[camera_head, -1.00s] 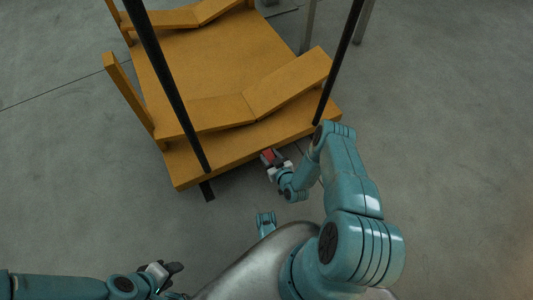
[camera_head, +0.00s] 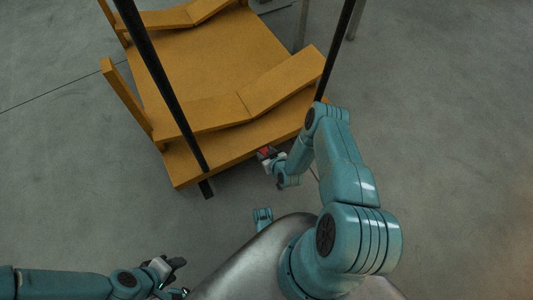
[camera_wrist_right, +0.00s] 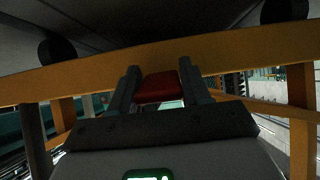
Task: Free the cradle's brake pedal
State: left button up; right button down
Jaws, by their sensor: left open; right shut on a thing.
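The cradle (camera_head: 185,165) is an orange-yellow frame with a flat deck, angled supports and dark posts. The red brake pedal (camera_head: 265,153) shows at its near edge, partly covered by my gripper. In the right wrist view the red pedal (camera_wrist_right: 158,86) sits between the two fingers, in front of the orange beam (camera_wrist_right: 100,74). My right gripper (camera_head: 268,155) is shut on the pedal; it also fills the lower middle of the wrist view (camera_wrist_right: 158,92). My left gripper (camera_head: 178,277) is open and empty, low at the left, away from the cradle.
A dark post (camera_head: 160,75) rises at the cradle's left front and another (camera_head: 340,50) at its right, close to my right arm. Grey concrete floor (camera_head: 60,190) is clear to the left and right. Dark wheels (camera_wrist_right: 57,48) show in the wrist view.

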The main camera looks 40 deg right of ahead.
jog(key=c, duration=0.6)
grip_release()
jog(key=p+v, duration=0.6)
jog(key=v, duration=1)
jog(key=shift+s+p, duration=0.2)
jog(key=shift+p, duration=0.1)
